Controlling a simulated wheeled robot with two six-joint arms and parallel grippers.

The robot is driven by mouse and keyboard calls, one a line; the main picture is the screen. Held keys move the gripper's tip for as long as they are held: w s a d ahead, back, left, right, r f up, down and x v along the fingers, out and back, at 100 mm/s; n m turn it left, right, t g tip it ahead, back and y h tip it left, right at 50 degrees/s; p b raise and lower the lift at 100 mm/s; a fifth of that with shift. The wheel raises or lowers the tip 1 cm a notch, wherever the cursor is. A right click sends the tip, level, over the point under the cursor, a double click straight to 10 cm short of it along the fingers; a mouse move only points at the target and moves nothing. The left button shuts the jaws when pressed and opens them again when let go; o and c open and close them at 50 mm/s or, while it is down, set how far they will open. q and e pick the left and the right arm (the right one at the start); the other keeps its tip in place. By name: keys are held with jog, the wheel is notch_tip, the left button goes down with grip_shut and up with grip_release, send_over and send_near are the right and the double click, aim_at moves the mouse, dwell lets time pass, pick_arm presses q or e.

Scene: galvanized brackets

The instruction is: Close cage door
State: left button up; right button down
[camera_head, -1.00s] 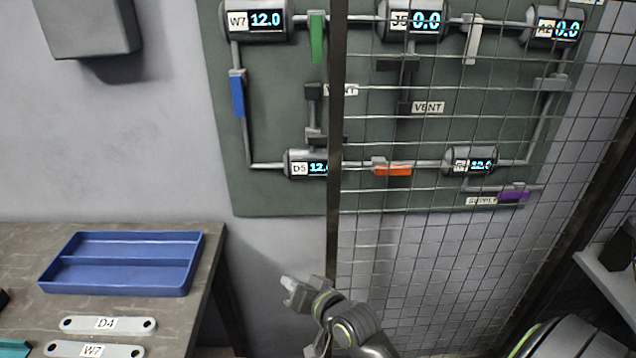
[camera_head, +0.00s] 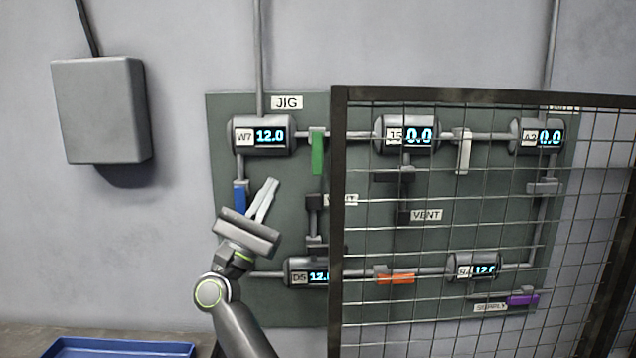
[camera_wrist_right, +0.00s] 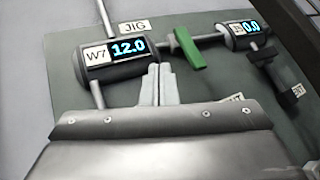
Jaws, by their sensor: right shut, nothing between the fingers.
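The cage door (camera_head: 338,210) is a dark frame with wire mesh. In the head view it stands in front of the right part of the green panel (camera_head: 225,110), and the panel's left part shows uncovered. My right gripper (camera_head: 268,192) is raised in front of that uncovered part, left of the door's upright edge and apart from it in the picture. Its fingers are together and empty. In the right wrist view, the fingers (camera_wrist_right: 157,75) point at the panel, just below the W7 gauge (camera_wrist_right: 112,50). My left gripper is not in view.
The panel carries gauges, pipes and coloured handles, among them a blue one (camera_head: 239,195) by my right gripper and a green one (camera_head: 317,153). A grey box (camera_head: 100,110) hangs on the wall at left. A blue tray (camera_head: 120,348) lies at lower left.

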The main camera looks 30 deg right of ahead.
jog(key=s+a+r+m+g+y, duration=0.1)
jog(key=s+r+m+g+y, duration=0.1)
jog(key=m+g+y, duration=0.5)
jog(key=s+a+r+m+g+y, duration=0.15)
jog(key=m+g, duration=0.35)
jog(key=m, duration=0.6)
jog(key=d+b, duration=0.2)
jog(key=d, duration=0.1)
jog(key=s+d+b, duration=0.1)
jog(key=d+b, duration=0.1)
jog(key=d, duration=0.2)
jog(key=d+b, duration=0.2)
jog(key=d, duration=0.1)
jog(key=shift+s+d+r+b, duration=0.1)
jog(key=shift+s+d+b, duration=0.1)
jog(key=shift+s+b, duration=0.15)
jog(key=s+a, duration=0.2)
jog(key=s, duration=0.1)
jog(key=shift+s+a, duration=0.1)
jog(key=shift+a, duration=0.2)
jog(key=shift+s+a, duration=0.1)
jog(key=shift+a, duration=0.05)
